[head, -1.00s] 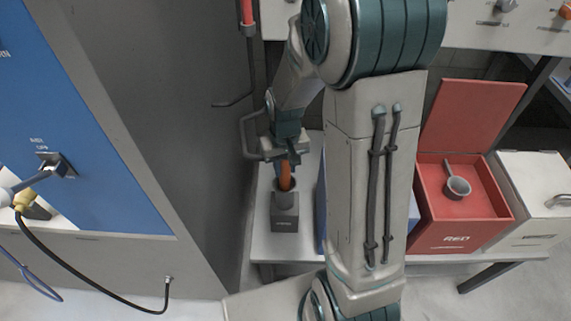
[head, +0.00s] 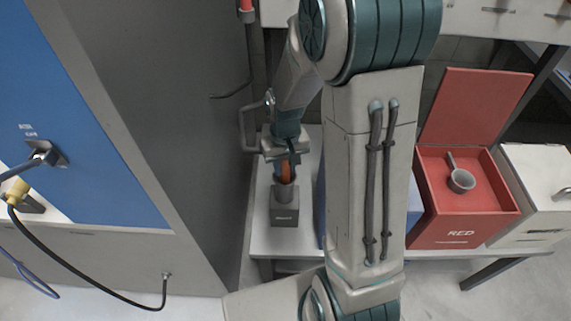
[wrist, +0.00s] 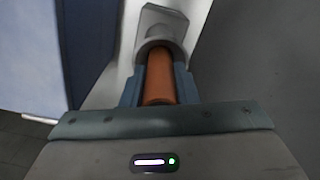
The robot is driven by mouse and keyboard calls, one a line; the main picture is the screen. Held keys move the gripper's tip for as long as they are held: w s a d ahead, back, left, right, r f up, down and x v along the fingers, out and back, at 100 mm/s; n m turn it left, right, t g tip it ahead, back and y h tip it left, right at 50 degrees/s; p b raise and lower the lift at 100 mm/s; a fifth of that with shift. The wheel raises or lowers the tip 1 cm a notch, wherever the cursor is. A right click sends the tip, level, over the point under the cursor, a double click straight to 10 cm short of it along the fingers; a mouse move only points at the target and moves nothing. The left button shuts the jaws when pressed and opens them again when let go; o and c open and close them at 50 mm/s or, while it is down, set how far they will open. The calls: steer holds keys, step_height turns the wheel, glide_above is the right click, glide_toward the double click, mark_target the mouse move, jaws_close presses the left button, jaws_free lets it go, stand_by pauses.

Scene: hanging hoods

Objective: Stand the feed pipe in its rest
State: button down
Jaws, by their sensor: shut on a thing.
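The feed pipe (wrist: 160,80) is an orange-brown tube between the fingers of my gripper (head: 285,163). In the head view, its orange part (head: 286,173) shows just below the fingers. The rest (head: 285,212) is a dark grey block with a round grey cup on top, standing on the bench. The pipe's lower end goes into the mouth of the cup. In the wrist view, the rest (wrist: 160,28) lies straight beyond the pipe, with the cup around its far end. How deep the pipe sits is hidden.
A red box (head: 462,222) with its lid up holds a grey scoop (head: 460,179). A white box (head: 540,190) is at its right. A blue object is partly hidden behind my arm. A grey cabinet wall (head: 170,130) stands close at left. The bench (head: 256,225) has little free room around the rest.

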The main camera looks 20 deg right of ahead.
steer(key=c, duration=1.1)
jaws_free()
steer(key=shift+o, duration=0.2)
step_height(320, 180, up, 14)
steer(key=shift+p, duration=0.45)
steer(key=s+r+t+p, duration=0.2)
steer(key=s+r, duration=0.3)
steer(key=s, duration=0.8)
steer(key=shift+s+m+t, duration=0.25)
steer(key=shift+m+t, duration=0.05)
steer(key=shift+t, duration=0.1)
